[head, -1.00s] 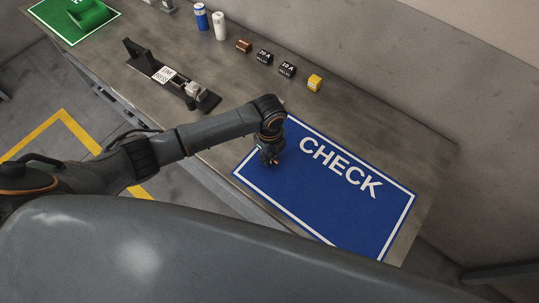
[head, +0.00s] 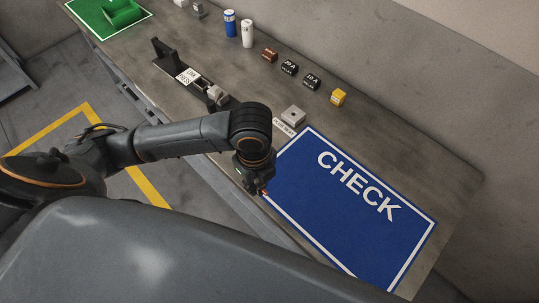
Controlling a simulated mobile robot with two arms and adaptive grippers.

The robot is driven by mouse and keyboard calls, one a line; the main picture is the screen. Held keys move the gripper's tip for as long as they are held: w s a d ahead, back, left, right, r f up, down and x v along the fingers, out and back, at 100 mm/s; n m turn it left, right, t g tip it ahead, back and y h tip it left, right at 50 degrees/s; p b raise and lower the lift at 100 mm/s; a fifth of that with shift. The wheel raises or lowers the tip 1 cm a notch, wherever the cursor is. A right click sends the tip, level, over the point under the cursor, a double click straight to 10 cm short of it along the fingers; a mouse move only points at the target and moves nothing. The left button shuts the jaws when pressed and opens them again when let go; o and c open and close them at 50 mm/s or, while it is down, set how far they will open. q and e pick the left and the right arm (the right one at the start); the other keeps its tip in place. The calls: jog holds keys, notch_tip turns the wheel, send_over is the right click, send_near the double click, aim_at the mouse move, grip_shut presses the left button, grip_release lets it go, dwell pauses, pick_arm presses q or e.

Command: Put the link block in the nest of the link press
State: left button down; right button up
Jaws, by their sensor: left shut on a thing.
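The link press (head: 164,50) is a long black fixture with a "LINK PRESS" label, at the upper left of the bench. A raised black piece stands at its left end, and a grey metal part sits at its right end. My left gripper (head: 263,191) points down at the bench's front edge, beside the left corner of the blue CHECK mat, to the right of and nearer than the press. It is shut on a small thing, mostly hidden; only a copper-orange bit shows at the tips. I cannot tell whether it is the link block. My right gripper is not in view.
A grey fuse seat (head: 293,113) stands just beyond my left wrist. A brown block (head: 270,55), two black relays (head: 290,67), a yellow block (head: 338,97) and blue and white cylinders (head: 247,34) line the back. The CHECK mat (head: 350,225) is empty.

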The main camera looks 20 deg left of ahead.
pick_arm(q)
jog(key=shift+s+r, duration=0.2)
jog(key=shift+s, duration=0.2)
jog(key=shift+w, duration=0.1)
jog(key=n, duration=0.1)
jog(key=w+n, duration=0.1)
jog(key=r+n, duration=0.1)
jog(key=shift+w+a+r+n+b, duration=0.1)
jog(key=shift+w+a+n+b, duration=0.05)
jog(key=shift+a+n+b, duration=0.15)
jog(key=w+a+r+n+b, duration=0.2)
jog(key=w+r+n, duration=0.2)
jog(key=n, duration=1.5)
notch_tip(320, 180, up, 3)
jog(key=shift+r, duration=0.15)
